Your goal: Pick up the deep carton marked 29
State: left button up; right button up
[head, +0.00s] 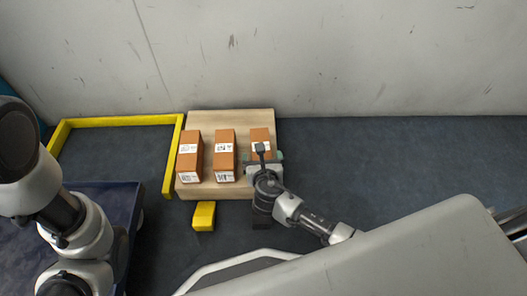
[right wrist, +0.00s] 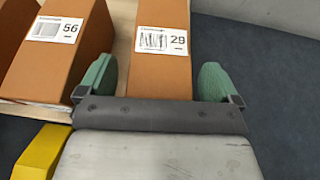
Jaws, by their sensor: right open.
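The deep carton marked 29 (right wrist: 161,66) is a brown box with a white barcode label. In the right wrist view it lies between the two green fingers of my right gripper (right wrist: 155,82), which is open around its near part. In the head view the carton (head: 261,135) is the rightmost of three on a wooden board (head: 230,118), its near part hidden by my right gripper (head: 263,158). My left arm shows at the left of the head view, but its gripper cannot be made out.
The carton marked 56 (right wrist: 62,50) stands left of carton 29, with a gap between. Another brown carton (head: 190,158) is at the board's left. A yellow block (head: 204,216) lies in front; a yellow frame (head: 115,121) is at left. A wall (head: 330,60) rises behind.

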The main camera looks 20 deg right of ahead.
jog(key=shift+c, duration=0.2)
jog(key=c, duration=1.2)
jog(key=shift+r, duration=0.1)
jog(key=shift+c, duration=0.6)
